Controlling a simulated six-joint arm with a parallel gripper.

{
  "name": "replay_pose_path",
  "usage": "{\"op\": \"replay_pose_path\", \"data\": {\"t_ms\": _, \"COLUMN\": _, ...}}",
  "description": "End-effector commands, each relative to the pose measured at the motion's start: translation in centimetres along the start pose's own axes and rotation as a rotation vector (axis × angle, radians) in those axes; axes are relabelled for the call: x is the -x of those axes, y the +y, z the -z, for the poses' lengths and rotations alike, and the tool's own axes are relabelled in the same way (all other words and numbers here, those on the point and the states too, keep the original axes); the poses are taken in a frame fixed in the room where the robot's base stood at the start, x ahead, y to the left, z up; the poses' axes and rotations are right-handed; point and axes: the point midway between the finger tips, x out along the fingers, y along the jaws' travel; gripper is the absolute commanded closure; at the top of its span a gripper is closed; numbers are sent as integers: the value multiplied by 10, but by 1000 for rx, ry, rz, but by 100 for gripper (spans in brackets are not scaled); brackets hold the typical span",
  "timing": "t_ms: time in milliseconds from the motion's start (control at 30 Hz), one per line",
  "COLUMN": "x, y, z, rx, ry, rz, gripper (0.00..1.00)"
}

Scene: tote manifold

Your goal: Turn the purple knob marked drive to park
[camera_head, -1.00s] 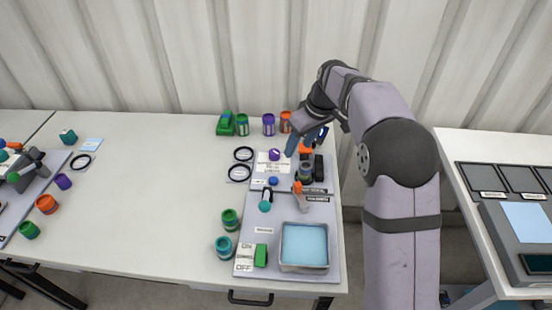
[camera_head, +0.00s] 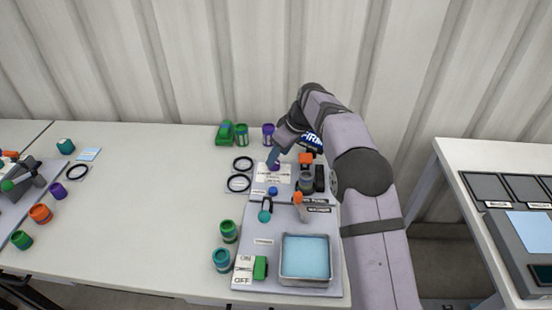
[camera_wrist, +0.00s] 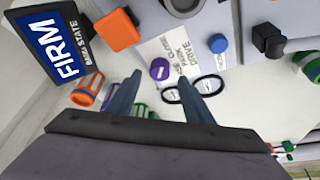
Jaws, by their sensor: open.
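The purple knob (camera_wrist: 160,69) stands on the panel beside a white label card (camera_wrist: 176,50), which carries several printed words, among them DRIVE and PARK. In the head view the knob (camera_head: 274,166) is partly covered by my gripper. My gripper (camera_wrist: 160,88) is open and empty, its two blue-grey fingers pointing toward the panel. In the wrist view the knob lies between the finger directions, just beyond the tips. In the head view my gripper (camera_head: 277,156) is above the knob. I cannot tell whether the fingers touch it, nor where its pointer is set.
A FIRM display (camera_wrist: 62,45) and an orange block (camera_wrist: 117,30) are close by. A blue knob (camera_wrist: 218,43) and black rings (camera_wrist: 208,89) are also near. Several jars, including a purple one (camera_head: 268,134), stand behind. The table's middle left is clear.

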Motion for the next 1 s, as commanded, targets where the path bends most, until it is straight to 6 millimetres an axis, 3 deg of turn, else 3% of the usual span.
{"op": "replay_pose_path", "data": {"t_ms": 300, "x": -30, "y": 0, "z": 0, "rx": 0, "ry": 1, "rz": -1, "gripper": 53}}
{"op": "replay_pose_path", "data": {"t_ms": 633, "x": -34, "y": 0, "z": 0, "rx": 0, "ry": 1, "rz": -1, "gripper": 53}}
{"op": "replay_pose_path", "data": {"t_ms": 667, "x": -34, "y": 0, "z": 0, "rx": 0, "ry": 1, "rz": -1, "gripper": 55}}
{"op": "replay_pose_path", "data": {"t_ms": 833, "x": -34, "y": 0, "z": 0, "rx": 0, "ry": 1, "rz": -1, "gripper": 94}}
{"op": "replay_pose_path", "data": {"t_ms": 1000, "x": -34, "y": 0, "z": 0, "rx": -3, "ry": 1, "rz": -2, "gripper": 94}}
